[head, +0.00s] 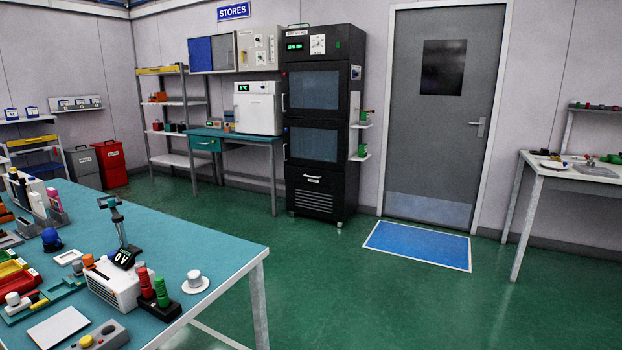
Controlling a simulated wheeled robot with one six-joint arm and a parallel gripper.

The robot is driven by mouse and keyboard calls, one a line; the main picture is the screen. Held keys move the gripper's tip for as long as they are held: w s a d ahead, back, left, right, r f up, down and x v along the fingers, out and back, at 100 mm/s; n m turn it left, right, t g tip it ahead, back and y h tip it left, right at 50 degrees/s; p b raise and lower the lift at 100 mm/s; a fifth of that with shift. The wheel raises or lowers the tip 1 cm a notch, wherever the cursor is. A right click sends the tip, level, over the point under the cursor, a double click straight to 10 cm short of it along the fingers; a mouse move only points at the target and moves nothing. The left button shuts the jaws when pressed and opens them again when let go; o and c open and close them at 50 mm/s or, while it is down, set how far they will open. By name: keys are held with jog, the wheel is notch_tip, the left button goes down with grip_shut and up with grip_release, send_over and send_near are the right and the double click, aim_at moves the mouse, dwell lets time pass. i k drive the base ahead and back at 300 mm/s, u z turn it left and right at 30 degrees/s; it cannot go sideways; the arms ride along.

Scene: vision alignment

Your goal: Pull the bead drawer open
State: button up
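A tall black cabinet (347,120) stands against the back wall, with two dark windowed doors (314,90) and a lower drawer front (309,178) below them. The drawer front has a light handle and a small label that is too small to read; it looks flush with the cabinet. I cannot confirm from the label that this is the bead drawer. A teal bench left of the cabinet has another drawer (206,144), which also looks shut. My gripper is not in view.
A teal-topped table (225,242) covered with small items fills the left foreground. The green floor (330,285) between it and the cabinet is clear. A blue mat (418,245) lies before the grey door. A white table (548,168) stands at right.

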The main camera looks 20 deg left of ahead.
aim_at(319, 172)
jog(key=u, duration=0.65)
jog(key=i, duration=5.7)
jog(key=u, duration=1.95)
jog(key=i, duration=2.4)
jog(key=z, duration=0.65)
